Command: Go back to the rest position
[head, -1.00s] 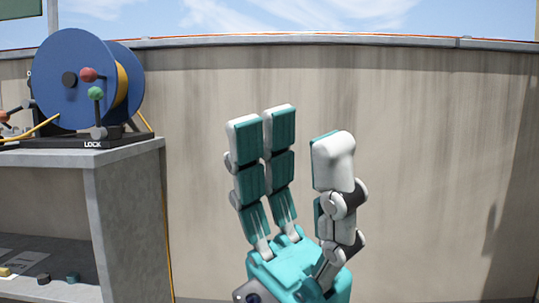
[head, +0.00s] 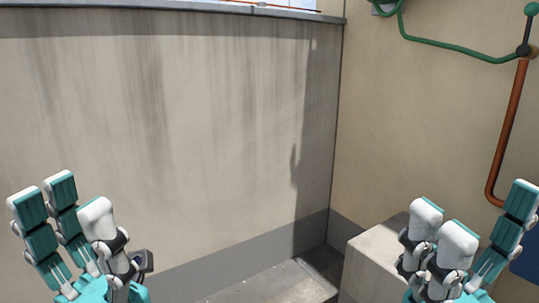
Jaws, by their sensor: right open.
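My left gripper (head: 71,203) is at the lower left of the head view. Its teal and white fingers point up, with a gap between the finger pair and the opposing finger. It is open and empty. My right gripper (head: 481,212) is at the lower right, fingers also pointing up and spread apart. It is open and empty, in front of a pale block. Neither gripper is seen touching anything.
A stained concrete parapet (head: 200,120) meets a beige wall (head: 420,120) at a corner. A pale block (head: 375,252) stands at the lower right, partly hidden by my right gripper. A green hose (head: 450,45) and a red-brown pipe (head: 510,125) run along the right wall.

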